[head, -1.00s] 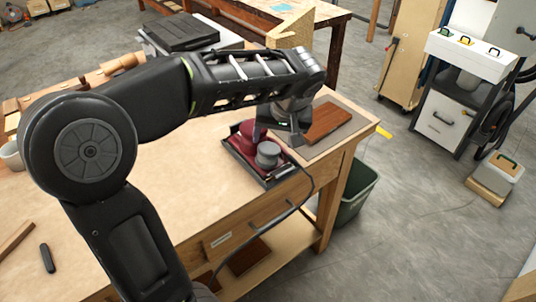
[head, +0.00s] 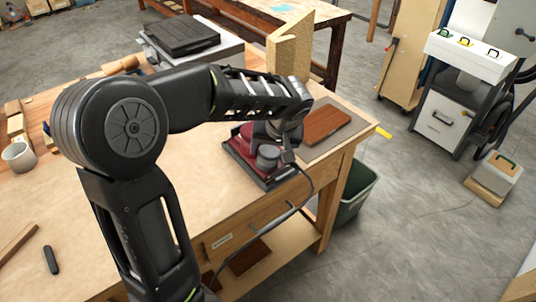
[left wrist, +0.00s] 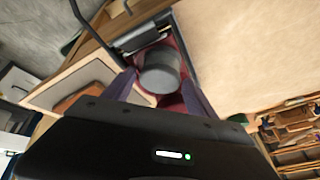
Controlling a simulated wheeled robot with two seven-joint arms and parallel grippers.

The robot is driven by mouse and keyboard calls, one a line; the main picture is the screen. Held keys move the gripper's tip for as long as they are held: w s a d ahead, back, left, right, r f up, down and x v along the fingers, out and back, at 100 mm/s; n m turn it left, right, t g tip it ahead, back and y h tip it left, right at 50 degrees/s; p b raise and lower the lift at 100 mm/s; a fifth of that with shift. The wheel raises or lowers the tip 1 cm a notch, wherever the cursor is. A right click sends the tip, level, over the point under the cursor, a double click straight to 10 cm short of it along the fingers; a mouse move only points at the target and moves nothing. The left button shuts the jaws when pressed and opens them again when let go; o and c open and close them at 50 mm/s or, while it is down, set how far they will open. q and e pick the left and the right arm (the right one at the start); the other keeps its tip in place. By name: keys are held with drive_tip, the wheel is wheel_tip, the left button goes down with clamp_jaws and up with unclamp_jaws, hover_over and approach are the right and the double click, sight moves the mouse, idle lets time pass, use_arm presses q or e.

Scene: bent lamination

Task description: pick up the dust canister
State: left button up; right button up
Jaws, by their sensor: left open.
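The dust canister (head: 267,157) is a grey round cylinder with a flat top. It stands at the near end of a dark red sander (head: 238,150) in a black tray on the wooden workbench. My left gripper (head: 277,149) is open and points down, close to the canister in the head view. In the left wrist view the canister (left wrist: 160,74) lies between my two dark fingers (left wrist: 158,84), with red parts of the sander around it. I cannot tell whether the fingers touch it. My right gripper is not in view.
A reddish-brown board (head: 325,124) lies on a grey mat right of the tray. A dark hose (head: 305,190) runs down over the bench front. A green bin (head: 355,195) stands beside the bench.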

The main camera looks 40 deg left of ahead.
sight(270, 151)
use_arm(q)
drive_tip(key=shift+w+a+f, duration=0.2)
drive_tip(key=shift+a+f, duration=0.05)
drive_tip(key=shift+f, duration=0.4)
drive_tip(key=shift+c, duration=0.3)
drive_tip(key=c, duration=0.9)
wheel_tip(270, 151, up, 10)
drive_tip(key=shift+r+b, duration=0.1)
drive_tip(key=shift+b, duration=0.4)
